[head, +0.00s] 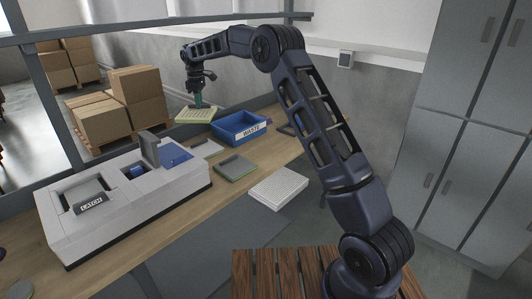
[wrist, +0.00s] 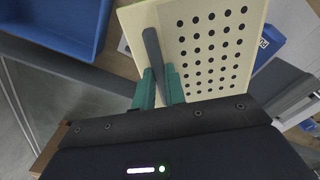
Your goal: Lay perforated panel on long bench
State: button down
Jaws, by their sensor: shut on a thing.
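The perforated panel (head: 194,116) is a pale yellow plate with a green edge; the wrist view shows its rows of dark holes (wrist: 212,48). My gripper (head: 198,102) is shut on it. In the wrist view, the teal fingers (wrist: 160,88) close around a dark grey upright strip on the panel's plain side. The panel hangs in the air near the bench's far edge, left of the blue bin, apparently clear of the top. The long bench (head: 120,226) has a light wooden top running from lower left to upper right.
A blue WASTE bin (head: 240,128) stands on the bench. A grey-white machine with a LATCH plate (head: 125,195) fills the left part. Grey-green pieces (head: 236,168) lie in the middle, and a white gridded block (head: 278,188) sits at the front edge. Cartons (head: 115,115) stand beyond.

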jog(key=w+d+f+m, duration=0.1)
jog(key=w+d+m, duration=0.15)
jog(key=d, duration=0.85)
jog(key=w+d+f+m, duration=0.2)
jog(key=d+m, duration=0.1)
jog(key=d, duration=0.8)
jog(key=w+d+f+m, duration=0.1)
jog(key=w+d+m, duration=0.15)
jog(key=d, duration=0.85)
jog(key=f, duration=1.9)
jog(key=shift+d+f, duration=0.25)
jog(key=shift+f, duration=0.15)
jog(key=c, duration=1.8)
grip_release()
jog(key=shift+f, duration=0.15)
jog(key=o, duration=0.3)
jog(key=shift+o, duration=0.2)
